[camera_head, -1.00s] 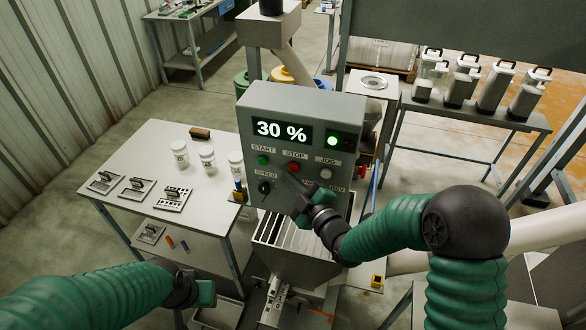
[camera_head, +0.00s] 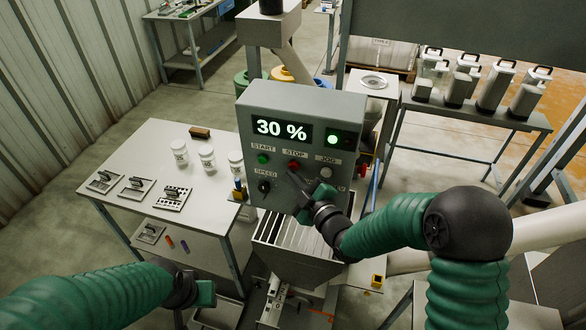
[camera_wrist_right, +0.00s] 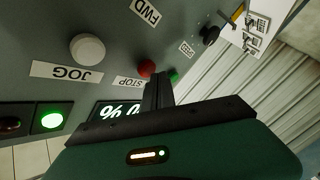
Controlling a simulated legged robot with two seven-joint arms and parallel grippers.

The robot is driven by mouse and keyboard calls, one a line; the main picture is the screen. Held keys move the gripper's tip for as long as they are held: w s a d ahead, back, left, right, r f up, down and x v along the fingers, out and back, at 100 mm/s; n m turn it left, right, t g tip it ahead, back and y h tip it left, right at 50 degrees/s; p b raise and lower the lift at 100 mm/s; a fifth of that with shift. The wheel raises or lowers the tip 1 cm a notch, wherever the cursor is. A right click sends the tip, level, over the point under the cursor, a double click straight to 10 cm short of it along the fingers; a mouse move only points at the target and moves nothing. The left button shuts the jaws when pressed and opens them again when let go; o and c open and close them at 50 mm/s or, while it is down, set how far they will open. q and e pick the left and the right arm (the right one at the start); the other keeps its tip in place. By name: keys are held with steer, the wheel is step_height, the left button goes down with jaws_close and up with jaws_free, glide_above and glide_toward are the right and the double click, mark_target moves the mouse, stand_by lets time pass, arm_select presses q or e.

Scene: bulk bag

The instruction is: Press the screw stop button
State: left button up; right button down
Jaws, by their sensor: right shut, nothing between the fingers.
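The red STOP button (camera_head: 294,166) is on the front of a grey control box (camera_head: 345,112), between the green START button (camera_head: 263,159) and the white JOG button (camera_head: 326,172). My right gripper (camera_head: 292,175) is shut and empty, its fingertips just below the STOP button. In the right wrist view the red button (camera_wrist_right: 146,68) shows beside the dark shut fingers (camera_wrist_right: 158,85); I cannot tell whether they touch it. My left gripper (camera_head: 206,293) is low at the left, away from the box, its finger opening unclear.
The display (camera_head: 282,130) reads 30 % and a green lamp (camera_head: 332,140) is lit. The SPEED knob (camera_head: 264,187) is below START. My right gripper partly hides the labels below JOG. A table (camera_head: 140,150) with jars and metal plates stands left; a grated hopper (camera_head: 290,238) lies below.

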steer(key=shift+w+d, duration=0.15)
steer(key=shift+w, duration=0.35)
stand_by(0.8)
steer(key=shift+b, duration=0.3)
steer(key=shift+s+a+b, duration=0.3)
steer(key=shift+s, duration=0.6)
steer(key=shift+s, duration=0.1)
steer(key=s, duration=0.1)
steer(key=s+a+b, duration=0.1)
steer(key=s, duration=0.2)
steer(key=shift+s+a, duration=0.3)
steer(key=shift+w, duration=0.1)
